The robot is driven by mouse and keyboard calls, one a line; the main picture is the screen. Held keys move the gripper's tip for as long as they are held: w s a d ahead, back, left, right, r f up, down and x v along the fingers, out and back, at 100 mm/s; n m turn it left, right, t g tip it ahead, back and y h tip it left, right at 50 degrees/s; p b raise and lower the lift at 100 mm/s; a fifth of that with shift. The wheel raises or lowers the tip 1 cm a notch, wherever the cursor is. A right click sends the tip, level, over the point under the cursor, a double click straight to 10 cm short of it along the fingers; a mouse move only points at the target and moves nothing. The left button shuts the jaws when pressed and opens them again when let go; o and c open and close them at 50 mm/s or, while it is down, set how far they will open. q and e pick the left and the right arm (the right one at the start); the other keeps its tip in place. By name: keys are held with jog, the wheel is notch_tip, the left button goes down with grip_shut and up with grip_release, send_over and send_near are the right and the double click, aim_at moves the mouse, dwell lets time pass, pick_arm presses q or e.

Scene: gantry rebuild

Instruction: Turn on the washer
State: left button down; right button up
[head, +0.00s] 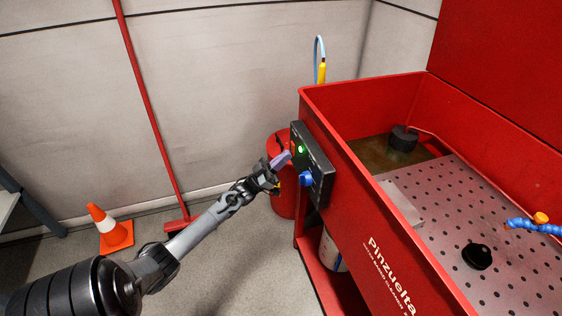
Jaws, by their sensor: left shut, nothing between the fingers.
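The washer (345,170) is a large red open-topped tub lettered "Pinzuelta" on its front. The panel carries a lit green light (300,149) and a blue knob (306,179). My left gripper (284,158) is shut and empty, with its fingertips close to the panel, just left of and below the green light. I cannot tell whether the fingertips touch the panel. My right gripper is not in view.
Inside the tub are a perforated metal tray (500,225), a black round part (477,256) and a blue hose (540,229). A red drum (283,200) stands behind my gripper. A traffic cone (112,230) and a red broom (155,120) stand at the left.

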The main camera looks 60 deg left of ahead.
pick_arm(q)
jog(key=shift+w+p, duration=0.1)
jog(key=shift+p, duration=0.4)
jog(key=shift+s, duration=0.4)
jog(key=p+v, duration=0.1)
jog(key=v, duration=1.1)
jog(key=shift+f, duration=0.3)
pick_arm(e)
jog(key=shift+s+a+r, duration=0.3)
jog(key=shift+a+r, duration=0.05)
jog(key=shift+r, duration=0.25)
pick_arm(q)
jog(key=shift+s+p, duration=0.2)
jog(key=shift+p, duration=0.1)
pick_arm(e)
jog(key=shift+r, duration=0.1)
